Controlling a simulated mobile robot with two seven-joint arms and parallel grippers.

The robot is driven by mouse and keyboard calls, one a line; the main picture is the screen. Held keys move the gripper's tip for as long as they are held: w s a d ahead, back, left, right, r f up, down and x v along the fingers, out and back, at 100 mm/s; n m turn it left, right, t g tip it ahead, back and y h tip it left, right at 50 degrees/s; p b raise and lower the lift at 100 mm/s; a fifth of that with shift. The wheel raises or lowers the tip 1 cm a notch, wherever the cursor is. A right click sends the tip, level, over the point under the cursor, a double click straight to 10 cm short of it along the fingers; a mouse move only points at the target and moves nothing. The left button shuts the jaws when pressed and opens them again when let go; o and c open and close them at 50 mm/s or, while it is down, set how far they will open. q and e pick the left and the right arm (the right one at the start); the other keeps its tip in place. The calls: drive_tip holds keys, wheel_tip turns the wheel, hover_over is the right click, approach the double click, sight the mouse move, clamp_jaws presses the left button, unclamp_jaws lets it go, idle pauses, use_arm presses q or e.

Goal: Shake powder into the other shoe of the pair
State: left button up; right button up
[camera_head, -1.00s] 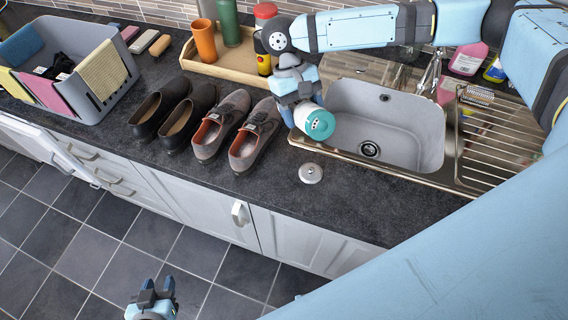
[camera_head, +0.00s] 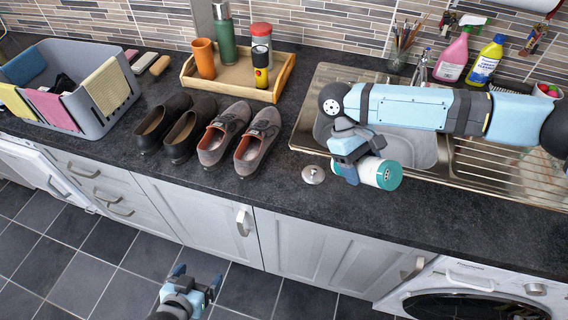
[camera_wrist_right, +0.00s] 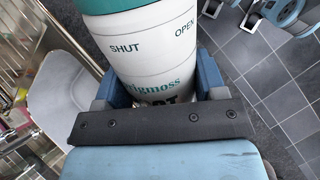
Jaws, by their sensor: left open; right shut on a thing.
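My right gripper (camera_head: 352,166) is shut on a white powder canister (camera_head: 371,172) with a teal perforated end. It holds the canister tilted on its side over the front edge of the sink, right of the shoes. The right wrist view shows the canister (camera_wrist_right: 139,50) between the fingers, printed "SHUT" and "OPEN". A grey pair of shoes with orange lining stands on the counter: left grey shoe (camera_head: 222,135) and right grey shoe (camera_head: 258,140). A dark pair, left dark shoe (camera_head: 161,125) and right dark shoe (camera_head: 188,130), stands left of them. My left gripper (camera_head: 197,280) is open and empty, low over the floor.
A round metal lid (camera_head: 313,175) lies on the counter (camera_head: 260,190) near the sink (camera_head: 415,150). A wooden tray (camera_head: 228,88) with a flask, cup and canisters stands behind the shoes. A grey crate (camera_head: 95,125) with cloths is at left. Bottles (camera_head: 485,62) stand behind the sink.

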sight(336, 172)
drive_tip(key=a+f+n+t+h+b, duration=0.1)
drive_tip(key=a+n+t, duration=0.1)
drive_tip(key=n, duration=0.1)
drive_tip(key=w+a+f+n+t+h+b, duration=0.1)
drive_tip(key=a+n+t+h, duration=0.1)
drive_tip(key=n, duration=0.2)
drive_tip(key=w+a+f+n+t+h+b, duration=0.1)
drive_tip(key=a+f+n+t+h, duration=0.1)
drive_tip(key=a+n, duration=0.1)
drive_tip(key=shift+w+n, duration=0.15)
drive_tip(key=shift+n, duration=0.25)
drive_tip(key=a+r+n+t+y+b, duration=0.3)
drive_tip(key=a+n+t+y+b, duration=0.1)
drive_tip(key=n+y, duration=0.7)
drive_tip(key=s+a+r+n+t+y+b, duration=0.1)
drive_tip(key=a+r+n+t+y+b, duration=0.1)
drive_tip(key=a+n+t+y+b, duration=0.2)
drive_tip(key=a+n+t+y, duration=0.3)
drive_tip(key=n+y, duration=0.5)
drive_tip(key=n, duration=0.5)
drive_tip(key=shift+r+y, duration=0.3)
drive_tip(key=shift+r, duration=0.1)
drive_tip(key=shift+a, duration=0.1)
